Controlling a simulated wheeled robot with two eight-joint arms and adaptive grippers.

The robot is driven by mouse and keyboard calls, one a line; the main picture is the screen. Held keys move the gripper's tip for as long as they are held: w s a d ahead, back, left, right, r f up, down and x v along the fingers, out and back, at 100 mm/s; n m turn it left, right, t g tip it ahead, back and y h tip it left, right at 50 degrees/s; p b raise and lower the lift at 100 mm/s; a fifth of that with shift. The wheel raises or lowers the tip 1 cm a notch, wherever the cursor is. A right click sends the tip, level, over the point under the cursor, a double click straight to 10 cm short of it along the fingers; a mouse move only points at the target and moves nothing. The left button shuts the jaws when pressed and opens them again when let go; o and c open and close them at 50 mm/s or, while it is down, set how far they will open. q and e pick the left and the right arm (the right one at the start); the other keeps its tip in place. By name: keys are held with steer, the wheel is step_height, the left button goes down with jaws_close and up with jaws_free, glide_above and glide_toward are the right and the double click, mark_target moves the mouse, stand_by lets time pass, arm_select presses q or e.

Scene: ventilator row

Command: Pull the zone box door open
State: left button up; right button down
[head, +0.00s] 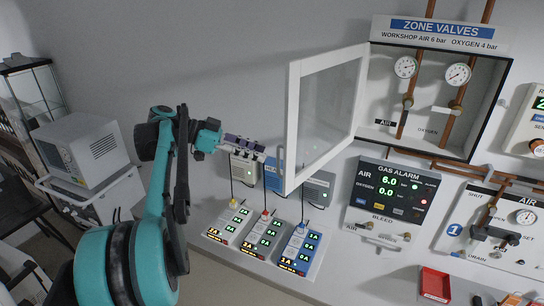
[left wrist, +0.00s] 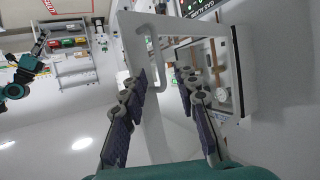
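The zone box (head: 440,90) is on the wall at the upper right, with two gauges and copper pipes inside. Its white-framed, clear-paned door (head: 292,130) stands swung well out to the left. My left gripper (head: 263,154) is just left of the door's free edge. In the left wrist view, my left gripper (left wrist: 162,75) has its fingers apart. The door frame (left wrist: 134,30) and its pale bar handle (left wrist: 151,52) show beyond and between the fingers; I cannot tell if they touch. My right arm (left wrist: 17,88) seems to show small at the left; its finger state is unclear.
Below the door are several coloured units (head: 265,235) with lit displays on the worktop. A gas alarm panel (head: 392,195) is under the box. A red bin (head: 435,284) is at the lower right. A monitor on a cart (head: 80,150) stands at the left.

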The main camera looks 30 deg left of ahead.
arm_select(q)
steer(key=shift+v, duration=2.8)
steer(key=s+d+f+n+g+y+b, duration=0.1)
steer(key=d+f+n+y+b, duration=0.1)
steer(key=d+f+b, duration=0.6)
steer(key=s+d+f+n+g+y+b, duration=0.1)
steer(key=d+f+n+y+b, duration=0.3)
steer(key=f, duration=0.7)
steer(key=s+d+f+g+h+b, duration=0.1)
steer(key=d+f+b, duration=0.3)
steer(key=d+f, duration=0.45)
steer(key=s+d+f+n+t+y+b, duration=0.1)
steer(key=f+b, duration=0.4)
steer(key=f, duration=0.5)
steer(key=s+d+f+n+y+b, duration=0.2)
steer(key=s+f+b, duration=0.4)
steer(key=f, duration=0.5)
steer(key=s+d+f+n+t+y+b, duration=0.1)
steer(key=s+d+f+n+y+b, duration=0.1)
steer(key=f, duration=0.9)
steer(key=s+y+b, duration=0.1)
steer(key=s+b, duration=0.1)
steer(key=b, duration=0.1)
steer(key=shift+t+b, duration=0.3)
steer(key=shift+s+d+f, duration=0.1)
steer(key=shift+s, duration=0.05)
